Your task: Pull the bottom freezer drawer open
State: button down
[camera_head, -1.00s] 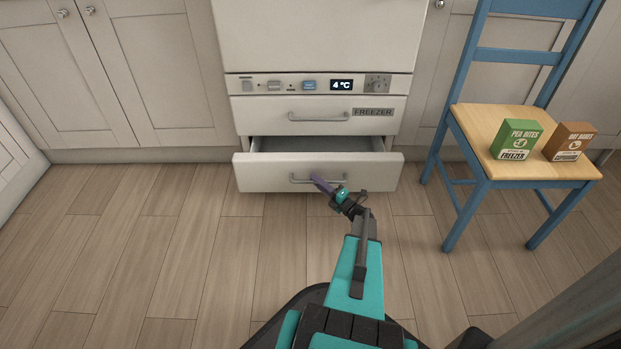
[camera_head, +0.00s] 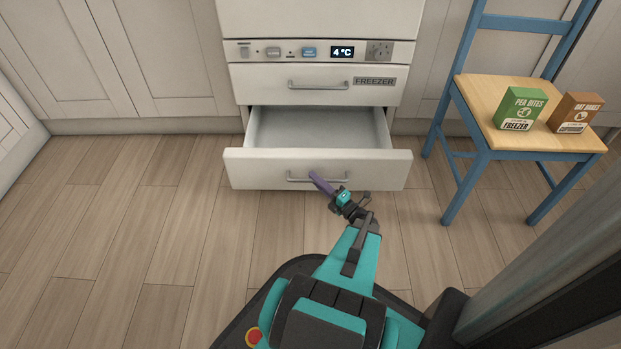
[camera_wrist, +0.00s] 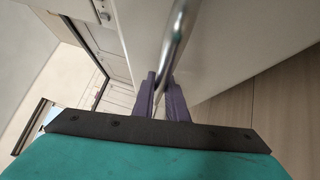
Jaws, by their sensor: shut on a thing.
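The bottom freezer drawer (camera_head: 250,170) is pulled out from the white unit, and its pale, empty-looking interior shows behind the front. A grey bar handle (camera_head: 298,180) runs across the drawer front. My gripper (camera_head: 318,181), with purple fingers, is at the middle of this handle. In the wrist view my gripper (camera_wrist: 164,98) is shut on the handle (camera_wrist: 177,45), with a finger on each side of the bar. The upper drawer (camera_head: 270,84), labelled FREEZER, is closed above.
A blue chair with a wooden seat (camera_head: 490,90) stands at the right, holding a green box (camera_head: 520,108) and a brown box (camera_head: 574,112). A control panel (camera_head: 300,51) reads 4 °C. The wooden floor left of the drawer (camera_head: 130,200) is clear.

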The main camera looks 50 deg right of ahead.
jog(key=shift+s+a, duration=0.15)
jog(key=c, duration=1.8)
grip_release()
jog(key=shift+s, duration=0.15)
jog(key=s+a+f+p, duration=0.2)
jog(key=s+p, duration=0.2)
jog(key=s, duration=0.9)
jog(key=shift+s, duration=0.15)
